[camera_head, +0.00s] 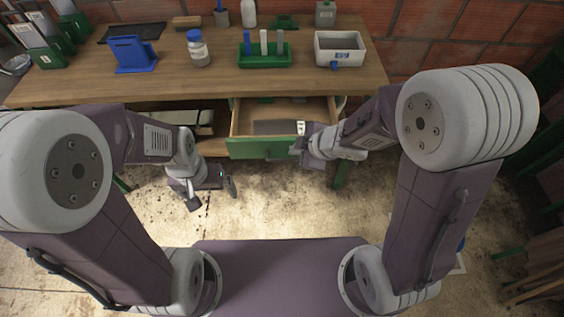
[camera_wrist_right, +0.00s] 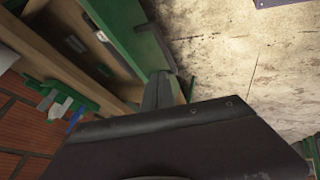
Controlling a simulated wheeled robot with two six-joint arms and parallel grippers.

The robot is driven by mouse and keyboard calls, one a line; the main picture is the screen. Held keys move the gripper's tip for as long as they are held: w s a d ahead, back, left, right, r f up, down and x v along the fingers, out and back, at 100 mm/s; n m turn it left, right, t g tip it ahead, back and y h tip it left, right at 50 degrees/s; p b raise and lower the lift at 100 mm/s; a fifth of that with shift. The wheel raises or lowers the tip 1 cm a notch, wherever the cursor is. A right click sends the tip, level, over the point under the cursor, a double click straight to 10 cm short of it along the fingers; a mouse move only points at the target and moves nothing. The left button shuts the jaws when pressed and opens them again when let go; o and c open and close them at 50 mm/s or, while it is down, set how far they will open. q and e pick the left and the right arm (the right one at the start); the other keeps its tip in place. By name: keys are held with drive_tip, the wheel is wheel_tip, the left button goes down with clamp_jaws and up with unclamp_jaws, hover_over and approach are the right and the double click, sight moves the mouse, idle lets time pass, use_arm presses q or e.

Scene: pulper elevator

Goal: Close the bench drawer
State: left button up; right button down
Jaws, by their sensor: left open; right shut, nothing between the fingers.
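The bench drawer (camera_head: 250,148) is pulled out below the wooden bench top, with its green front toward me. A flat dark grey item lies inside it, and a grey handle shows on the front. My right gripper (camera_head: 297,147) is shut and empty at the right part of the drawer front; I cannot tell if it touches. In the right wrist view the shut fingers (camera_wrist_right: 158,90) are close to the green drawer front (camera_wrist_right: 132,38). My left gripper (camera_head: 212,196) is open and empty, low over the floor, left of and nearer than the drawer.
The bench top (camera_head: 150,92) holds a blue stand (camera_head: 133,54), a blue-capped jar (camera_head: 198,48), a green rack (camera_head: 264,58) and a white bin (camera_head: 340,48). An open shelf space is left of the drawer. The floor in front is clear.

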drive_tip(key=b, duration=0.5)
approach(276, 153)
drive_tip(key=x, duration=0.4)
drive_tip(key=shift+s+d+f, duration=0.1)
drive_tip(key=shift+s, duration=0.1)
drive_tip(key=shift+w+a+f+b, duration=0.25)
drive_tip(key=shift+w+f+b, duration=0.05)
drive_tip(key=shift+f, duration=0.05)
use_arm(q)
wheel_tip(276, 153, down, 6)
drive_tip(key=shift+s+r, duration=0.1)
drive_tip(key=shift+r, duration=0.15)
drive_tip(key=shift+r, duration=0.1)
use_arm(e)
drive_tip(key=shift+r, duration=0.1)
